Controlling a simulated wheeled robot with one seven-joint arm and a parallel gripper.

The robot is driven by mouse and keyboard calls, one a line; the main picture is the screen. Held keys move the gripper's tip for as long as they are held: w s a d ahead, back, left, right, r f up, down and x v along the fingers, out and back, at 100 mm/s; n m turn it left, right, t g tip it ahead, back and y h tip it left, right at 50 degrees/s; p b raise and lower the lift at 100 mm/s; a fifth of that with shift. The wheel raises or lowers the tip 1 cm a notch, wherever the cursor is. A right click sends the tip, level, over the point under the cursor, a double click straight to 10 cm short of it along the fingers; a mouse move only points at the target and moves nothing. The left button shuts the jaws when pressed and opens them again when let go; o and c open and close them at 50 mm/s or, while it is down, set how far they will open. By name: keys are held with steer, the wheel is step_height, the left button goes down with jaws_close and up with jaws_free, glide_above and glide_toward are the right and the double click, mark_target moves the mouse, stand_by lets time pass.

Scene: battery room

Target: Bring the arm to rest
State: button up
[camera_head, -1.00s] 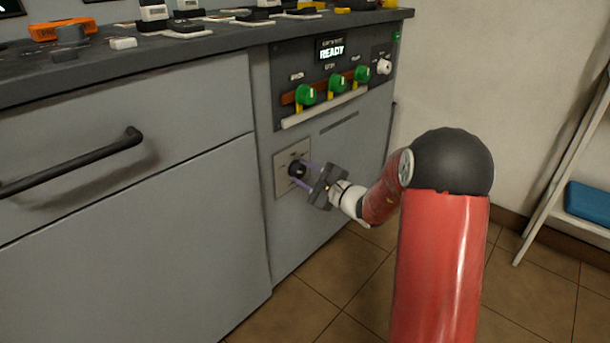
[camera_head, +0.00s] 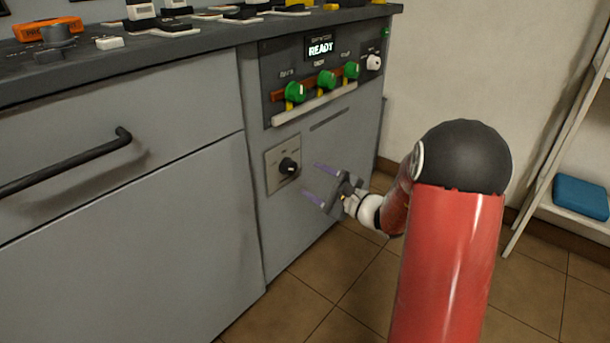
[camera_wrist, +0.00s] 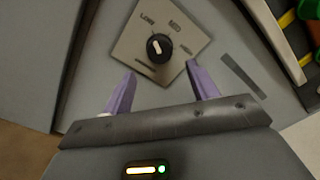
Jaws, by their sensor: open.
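My gripper (camera_head: 318,183) is open and empty, to the right of and apart from a black rotary knob (camera_head: 288,167) on a light square plate (camera_head: 272,180) on the cabinet front. In the wrist view my two purple fingers (camera_wrist: 162,90) stand apart below the knob (camera_wrist: 159,47), with nothing between them. The knob's white mark points toward the upper left in the wrist view.
A control panel (camera_head: 285,55) above has several knobs, three of them green, and a READY display (camera_head: 320,48). A drawer handle (camera_head: 70,163) sticks out at left. The cluttered countertop (camera_head: 190,40) overhangs the front. White shelving (camera_head: 545,180) with a blue box (camera_head: 581,197) stands at right.

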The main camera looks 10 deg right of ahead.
steer(key=shift+s+d, duration=0.25)
steer(key=shift+s, duration=0.1)
steer(key=s+a+r+n+g, duration=0.2)
steer(key=s+a+n+g, duration=0.45)
steer(key=s, duration=0.25)
steer(key=s+a+r+n+g, duration=0.2)
steer(key=s+a+n+g, duration=0.3)
steer(key=s+a, duration=0.3)
steer(key=s+d+f+n+h, duration=0.1)
steer(key=s+n+h, duration=0.2)
steer(key=s, duration=0.5)
steer(key=s+d+r+n+t+h, duration=0.25)
steer(key=s+d+n+h, duration=0.25)
steer(key=s+d+h, duration=0.3)
step_height(320, 180, up, 13)
steer(key=w+p, duration=0.1)
steer(key=p, duration=1.2)
steer(key=shift+w+d+f+y, duration=0.15)
steer(key=shift+w+d+y, duration=0.1)
steer(key=shift+d+y, duration=0.1)
steer(key=shift+m, duration=0.25)
